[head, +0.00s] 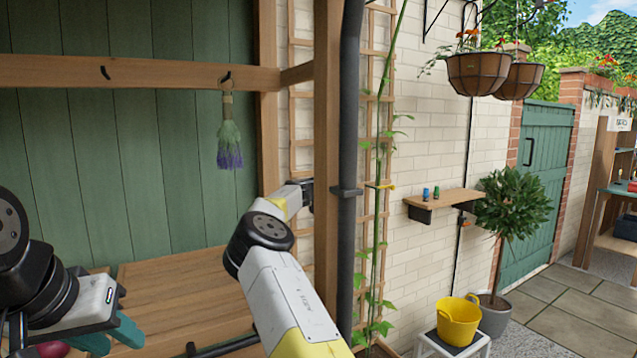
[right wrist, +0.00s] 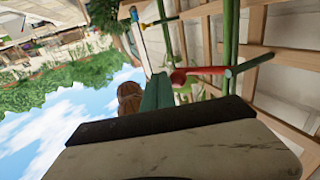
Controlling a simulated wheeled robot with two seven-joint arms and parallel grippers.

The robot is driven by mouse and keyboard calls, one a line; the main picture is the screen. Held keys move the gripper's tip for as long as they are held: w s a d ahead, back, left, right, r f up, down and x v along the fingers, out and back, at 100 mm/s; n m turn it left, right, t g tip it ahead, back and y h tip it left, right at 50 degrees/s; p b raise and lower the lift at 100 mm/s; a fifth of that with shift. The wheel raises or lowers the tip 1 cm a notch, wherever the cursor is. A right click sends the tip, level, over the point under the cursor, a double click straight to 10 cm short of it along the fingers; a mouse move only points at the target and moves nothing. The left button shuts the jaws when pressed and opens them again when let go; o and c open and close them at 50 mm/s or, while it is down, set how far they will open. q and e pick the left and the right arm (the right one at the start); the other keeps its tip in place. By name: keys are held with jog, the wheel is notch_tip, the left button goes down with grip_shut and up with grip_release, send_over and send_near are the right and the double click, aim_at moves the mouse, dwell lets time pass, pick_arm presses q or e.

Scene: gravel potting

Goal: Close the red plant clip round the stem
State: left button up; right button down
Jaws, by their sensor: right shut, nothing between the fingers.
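The red plant clip (right wrist: 200,71) shows in the right wrist view, beside the green stem (right wrist: 231,45) and just past my right fingers. I cannot tell whether its jaws are closed round the stem. My right gripper (right wrist: 157,92) is shut and empty, its teal fingers close to the clip. In the head view the downpipe and wooden post hide this gripper and the red clip. The tall stem (head: 378,120) climbs the trellis there, with a yellow clip (head: 381,186) on it. My left gripper (head: 112,336) is open and empty at the lower left, above the bench.
A black downpipe (head: 348,110) and wooden post (head: 327,130) stand close to my right arm. A small wall shelf (head: 447,203) holds a blue and a green clip. A yellow tub (head: 458,325) stands on a stool. The wooden bench (head: 185,290) has bare room.

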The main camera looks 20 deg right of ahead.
jog(key=shift+x, duration=1)
jog(key=shift+a, duration=0.15)
dwell(0.6)
